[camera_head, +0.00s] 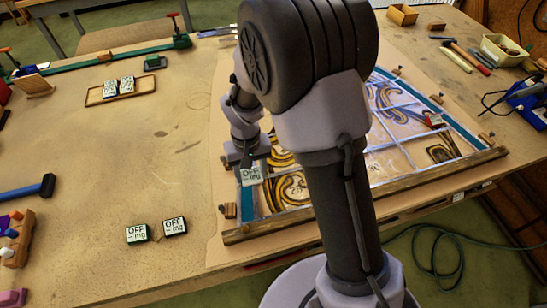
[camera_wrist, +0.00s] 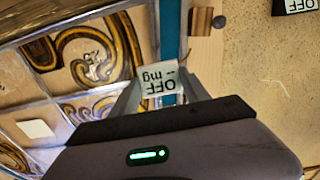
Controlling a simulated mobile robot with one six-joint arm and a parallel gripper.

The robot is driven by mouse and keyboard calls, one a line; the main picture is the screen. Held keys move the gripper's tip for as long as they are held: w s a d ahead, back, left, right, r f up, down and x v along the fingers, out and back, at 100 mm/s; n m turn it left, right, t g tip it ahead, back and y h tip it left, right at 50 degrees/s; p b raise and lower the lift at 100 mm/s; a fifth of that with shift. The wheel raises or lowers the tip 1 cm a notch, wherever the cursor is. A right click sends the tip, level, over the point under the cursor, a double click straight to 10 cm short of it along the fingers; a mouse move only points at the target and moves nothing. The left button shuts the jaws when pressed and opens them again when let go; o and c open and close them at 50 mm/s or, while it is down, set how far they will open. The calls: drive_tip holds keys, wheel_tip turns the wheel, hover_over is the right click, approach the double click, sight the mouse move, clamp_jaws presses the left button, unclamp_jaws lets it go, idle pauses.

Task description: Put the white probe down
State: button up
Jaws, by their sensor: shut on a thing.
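The white probe (camera_head: 250,175) is a small block with a pale face reading "OFF -- mg". My gripper (camera_head: 250,160) is shut on it and holds it over the left edge of the leaded panel (camera_head: 398,158). In the wrist view the probe (camera_wrist: 158,84) sits between the fingers of my gripper (camera_wrist: 160,92), its label upside down. The blue border strip of the panel passes behind it. I cannot tell whether the probe touches the panel. My arm hides the panel's middle.
Two similar blocks marked OFF (camera_head: 137,233) (camera_head: 174,226) lie on bare table at front left. Two more lie on a wooden tray (camera_head: 145,86) at back left. A red-topped block (camera_head: 433,120) rests on the panel's right side. The left table middle is mostly clear.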

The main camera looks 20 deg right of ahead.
drive_tip(key=w+d, duration=0.5)
drive_tip(key=d, duration=0.1)
drive_tip(key=shift+w+f, duration=0.4)
drive_tip(key=shift+w+d+f+b, duration=0.15)
drive_tip(key=shift+f+b, duration=0.3)
drive_tip(key=shift+f, duration=0.45)
drive_tip(key=shift+w+d+f+b, duration=0.15)
drive_tip(key=shift+f+b, duration=0.25)
drive_tip(key=shift+f, duration=0.45)
drive_tip(key=shift+s, duration=0.1)
drive_tip(key=shift+f, duration=0.2)
drive_tip(key=o, duration=1.4)
drive_tip(key=shift+c, duration=0.2)
